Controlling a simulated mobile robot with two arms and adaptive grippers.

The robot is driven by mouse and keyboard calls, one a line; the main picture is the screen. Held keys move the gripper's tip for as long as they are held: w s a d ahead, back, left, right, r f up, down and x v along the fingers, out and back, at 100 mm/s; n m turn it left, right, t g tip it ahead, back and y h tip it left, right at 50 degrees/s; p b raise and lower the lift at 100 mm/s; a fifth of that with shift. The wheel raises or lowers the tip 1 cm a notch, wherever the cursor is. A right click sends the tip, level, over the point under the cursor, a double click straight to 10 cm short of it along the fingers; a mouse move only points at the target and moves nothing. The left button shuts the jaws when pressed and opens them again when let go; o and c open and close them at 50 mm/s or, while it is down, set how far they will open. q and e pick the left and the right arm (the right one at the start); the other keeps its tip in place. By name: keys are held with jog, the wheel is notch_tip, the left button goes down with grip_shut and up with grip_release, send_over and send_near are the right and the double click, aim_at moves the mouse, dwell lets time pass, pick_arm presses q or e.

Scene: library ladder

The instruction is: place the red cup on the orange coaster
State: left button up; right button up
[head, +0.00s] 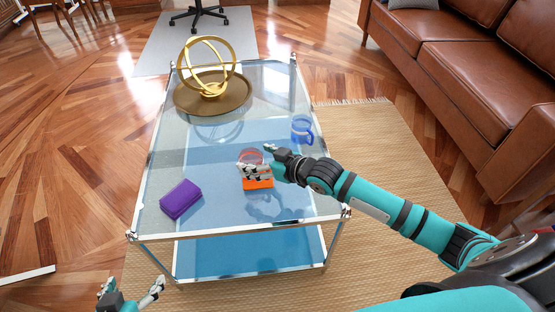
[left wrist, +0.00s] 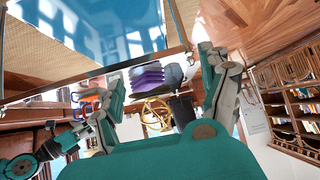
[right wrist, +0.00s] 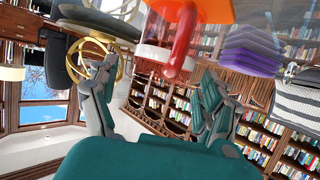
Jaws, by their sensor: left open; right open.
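The red cup (head: 250,156) is see-through, with a solid red handle. In the head view it is partly hidden behind my right gripper (head: 258,160). The orange coaster (head: 258,184) lies on the glass table just below it. In the right wrist view the cup's handle (right wrist: 181,42) overlaps the orange coaster (right wrist: 207,11), and the cup appears to stand on it upright. My right gripper is open, its fingers spread either side of the handle's direction, with no grip visible. My left gripper (head: 131,290) is open and empty, off the table's near left corner.
A purple block (head: 181,199) lies on the glass table (head: 205,222), left of the coaster. A blue mug (head: 302,129) stands at the right edge. A gold ring sculpture (head: 207,68) on a round tray (head: 184,99) fills the far end. A brown sofa (head: 450,65) is at right.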

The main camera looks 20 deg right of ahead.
jog(key=shift+p+v, duration=1.3)
jog(key=shift+v, duration=3.85)
jog(key=s+a+f+m+g+h, duration=0.1)
jog(key=s+a+f+g+h, duration=0.1)
jog(key=s+a+f, duration=0.35)
pick_arm(q)
jog(key=s+a+f+g+y, duration=0.1)
jog(key=s+a+f+g, duration=0.1)
jog(key=s+g, duration=0.4)
jog(key=s+a, duration=0.1)
jog(key=s, duration=0.3)
jog(key=shift+s+a+f+y, duration=0.2)
jog(key=shift+f+y, duration=0.1)
jog(key=shift+f, duration=0.05)
pick_arm(e)
jog(key=s+d+f+m+g+h, duration=0.1)
jog(key=s+d+g+h, duration=0.1)
jog(key=s, duration=0.7)
jog(key=s+d+f+m+g+h, duration=0.1)
jog(key=s+g, duration=0.3)
jog(key=s, duration=0.5)
jog(key=shift+d+f+m+h, duration=0.4)
jog(key=shift+d+f+h, duration=0.05)
jog(key=shift+d+h, duration=0.15)
